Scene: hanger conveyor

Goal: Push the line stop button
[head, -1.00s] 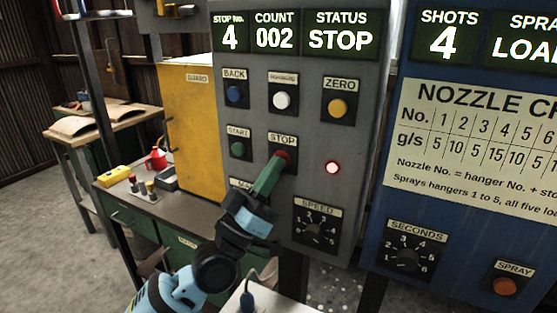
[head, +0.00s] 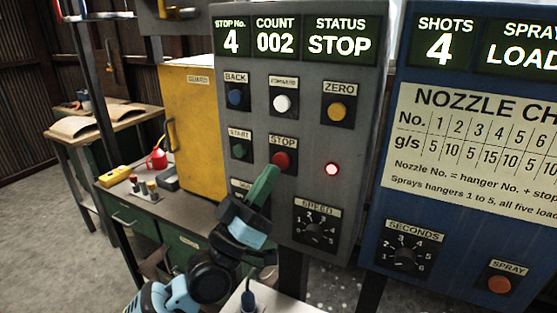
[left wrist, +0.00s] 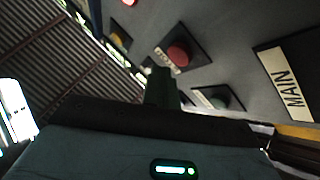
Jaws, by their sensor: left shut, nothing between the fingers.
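The red STOP button (head: 281,161) is on the grey control panel (head: 300,150), under its STOP label. It also shows in the left wrist view (left wrist: 179,54). My left gripper (head: 268,174), with green fingers, is shut and empty. In the left wrist view the fingers point toward the panel, with the red button beyond the tips. The status display (head: 338,45) reads STOP, and a red lamp (head: 332,169) is lit. My right gripper is not in view.
The green START button (head: 239,151) is left of STOP. The SPEED dial (head: 315,231) is below right. A blue panel (head: 390,200) with a SECONDS dial (head: 405,256) stands at the right. A yellow cabinet (head: 190,130) and a workbench (head: 200,208) stand at the left.

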